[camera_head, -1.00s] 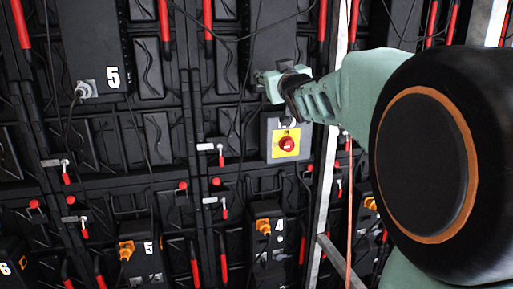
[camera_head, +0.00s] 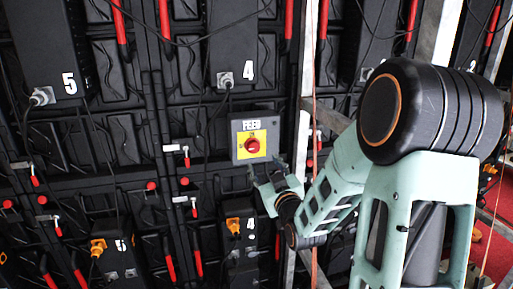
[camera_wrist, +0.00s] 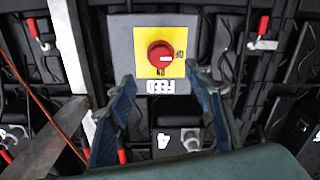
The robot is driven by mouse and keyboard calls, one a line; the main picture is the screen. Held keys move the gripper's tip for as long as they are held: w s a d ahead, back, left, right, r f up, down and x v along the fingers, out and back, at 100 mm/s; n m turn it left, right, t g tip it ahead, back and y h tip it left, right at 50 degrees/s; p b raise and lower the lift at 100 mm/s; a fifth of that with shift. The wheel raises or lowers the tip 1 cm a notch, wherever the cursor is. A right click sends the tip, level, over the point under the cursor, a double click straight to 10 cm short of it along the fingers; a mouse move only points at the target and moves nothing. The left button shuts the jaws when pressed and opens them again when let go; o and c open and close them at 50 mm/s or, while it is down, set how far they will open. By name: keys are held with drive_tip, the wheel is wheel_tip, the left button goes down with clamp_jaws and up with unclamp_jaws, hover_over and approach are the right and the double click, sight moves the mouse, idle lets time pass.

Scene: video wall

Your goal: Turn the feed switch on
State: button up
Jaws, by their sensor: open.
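The feed switch (camera_head: 252,145) is a red round knob on a yellow plate, set on a grey box (camera_head: 240,126) labelled FEED. In the wrist view the switch (camera_wrist: 160,54) appears upside down, beyond the fingertips. A white mark on the knob points to the right in that view, toward lettering on the plate's right edge; other lettering sits at the plate's lower edge. My gripper (camera_head: 265,174) is just below the switch box in the head view. In the wrist view my gripper (camera_wrist: 164,82) has its two blue fingers spread apart with nothing between them.
Black video-wall panels with cables and red handles fill the background. A box marked 4 (camera_head: 233,60) hangs above the switch. A metal post (camera_head: 307,60) and an orange cable (camera_head: 314,200) run close to the right of the switch.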

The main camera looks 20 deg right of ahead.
sight(255, 150)
drive_tip(key=w+p, duration=0.2)
drive_tip(key=w, duration=0.8)
drive_tip(key=shift+w+f, duration=0.1)
drive_tip(key=shift+w, duration=0.2)
drive_tip(key=c, duration=1.2)
